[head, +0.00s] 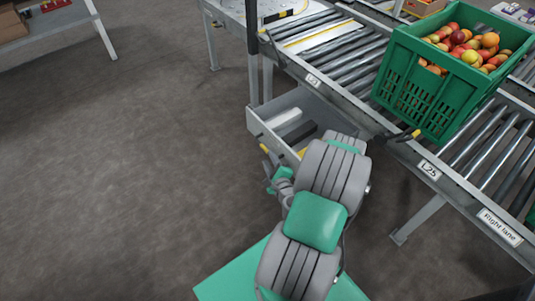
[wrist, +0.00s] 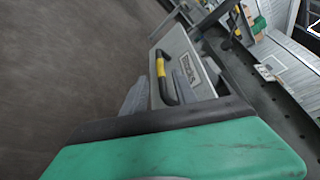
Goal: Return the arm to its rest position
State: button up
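My arm reaches forward from the bottom of the head view. My gripper (head: 273,178) is low beside the front of an open grey drawer (head: 258,124), largely hidden by my wrist and arm links. In the wrist view two grey fingers of my gripper (wrist: 160,88) show apart, with the drawer's black-and-yellow handle (wrist: 162,72) in line between them. I see no object held. Whether the fingers touch the handle cannot be told.
The drawer holds a white and a dark item and hangs under a roller conveyor (head: 345,60). A white table (head: 75,15) is at upper left. The floor (head: 120,170) at left is clear.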

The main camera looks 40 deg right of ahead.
dwell(0.3)
jog(key=w+a+r+n+g+y+p, duration=0.2)
jog(key=w+a+r+n+y+p, duration=0.15)
jog(key=a+r+n, duration=0.4)
jog(key=w+a+r+n+g+y+p, duration=0.1)
jog(key=w+a+r+n+y+p, duration=0.3)
jog(key=r, duration=0.7)
jog(key=w+a+r+n+g+y+p, duration=0.25)
jog(key=a+r+n+p, duration=0.35)
jog(key=a+r+n, duration=0.3)
jog(key=s+a+r+n+g+h+p, duration=0.1)
jog(key=s+a+r+n+g+p, duration=0.15)
jog(key=r, duration=0.35)
jog(key=s+a+r+n+g+p, duration=0.1)
jog(key=s+r+p, duration=0.25)
jog(key=r, duration=0.35)
jog(key=s+a+r+n+g+h+p, duration=0.1)
jog(key=s+r+n+p, duration=0.1)
jog(key=s+r, duration=0.3)
jog(key=s+r+n+g+h+p, duration=0.1)
jog(key=s+r+n+h+p, duration=0.1)
jog(key=s+r, duration=0.9)
jog(key=h+p, duration=0.1)
jog(key=p, duration=0.1)
jog(key=shift+r+g+p, duration=0.3)
jog(key=shift+r+p, duration=0.05)
jog(key=shift+p, duration=0.05)
